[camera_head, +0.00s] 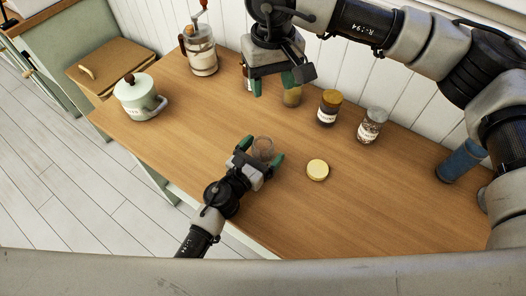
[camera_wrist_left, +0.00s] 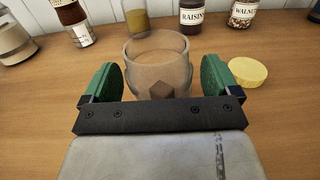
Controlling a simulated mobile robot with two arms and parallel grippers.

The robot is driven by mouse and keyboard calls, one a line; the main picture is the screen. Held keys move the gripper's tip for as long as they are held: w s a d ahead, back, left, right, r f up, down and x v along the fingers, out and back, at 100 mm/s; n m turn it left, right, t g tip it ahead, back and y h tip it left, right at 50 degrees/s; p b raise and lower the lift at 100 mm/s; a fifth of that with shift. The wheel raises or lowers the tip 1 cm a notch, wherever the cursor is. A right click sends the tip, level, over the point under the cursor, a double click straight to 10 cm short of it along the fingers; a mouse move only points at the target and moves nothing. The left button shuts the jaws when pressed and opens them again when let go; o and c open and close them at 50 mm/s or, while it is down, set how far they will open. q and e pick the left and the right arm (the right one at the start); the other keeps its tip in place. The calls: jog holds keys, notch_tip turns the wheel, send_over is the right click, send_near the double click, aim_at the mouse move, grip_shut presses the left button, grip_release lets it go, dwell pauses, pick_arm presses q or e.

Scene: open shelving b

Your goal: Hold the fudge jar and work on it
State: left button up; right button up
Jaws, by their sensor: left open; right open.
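The open glass fudge jar (camera_head: 263,146) stands upright on the wooden counter, and it also shows in the left wrist view (camera_wrist_left: 157,62) with a brown cube inside. A round pale yellow lid (camera_head: 317,170) lies on the counter to its right, apart from the jar; the left wrist view shows it too (camera_wrist_left: 247,72). My left gripper (camera_head: 262,153) is open, its green fingers on either side of the jar, with visible gaps in the wrist view. My right gripper (camera_head: 273,84) is open and empty above the back of the counter, partly hiding jars behind it.
Behind stand a jar with yellowish contents (camera_head: 292,97), a raisin jar (camera_head: 327,112) and a walnut jar (camera_head: 368,129). A dark jar (camera_wrist_left: 74,20) is partly hidden in the head view. A grinder (camera_head: 202,55) and pale green pot (camera_head: 138,97) stand left.

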pick_arm(q)
jog(key=v, duration=1.2)
